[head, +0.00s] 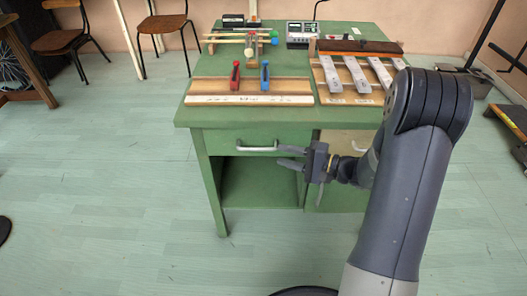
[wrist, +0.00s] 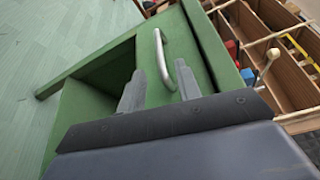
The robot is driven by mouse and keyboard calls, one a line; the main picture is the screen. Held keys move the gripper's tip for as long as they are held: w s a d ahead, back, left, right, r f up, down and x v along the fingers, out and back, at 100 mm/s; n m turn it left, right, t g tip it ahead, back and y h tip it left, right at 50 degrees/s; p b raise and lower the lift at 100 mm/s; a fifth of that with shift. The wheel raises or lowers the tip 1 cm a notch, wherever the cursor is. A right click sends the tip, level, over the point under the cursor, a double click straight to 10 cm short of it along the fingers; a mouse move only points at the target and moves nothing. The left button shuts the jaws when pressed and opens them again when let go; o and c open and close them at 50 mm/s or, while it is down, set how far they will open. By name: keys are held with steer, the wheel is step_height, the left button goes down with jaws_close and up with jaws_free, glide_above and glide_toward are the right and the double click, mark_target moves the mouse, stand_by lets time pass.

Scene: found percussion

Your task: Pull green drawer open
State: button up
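The green desk has a green drawer (head: 227,139) in its upper left front, closed flush with the frame. A silver bar handle (head: 257,149) is fixed across the drawer front. My gripper (head: 281,156) is in front of the drawer, at the right end of the handle, with its fingers pointing left. The fingers are spread apart and hold nothing. In the wrist view, my gripper (wrist: 158,72) is open close to the drawer front, with the handle right by the fingers. I cannot tell whether a finger touches the handle.
On the green desk (head: 310,119) stand a wooden tray (head: 249,100) with red and blue clamps and a metal-bar instrument (head: 355,72). An open shelf space (head: 260,185) is below the drawer. Chairs stand at the back left.

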steer(key=x, duration=0.7)
steer(key=shift+a+b, duration=0.15)
steer(key=shift+b, duration=0.2)
jaws_close()
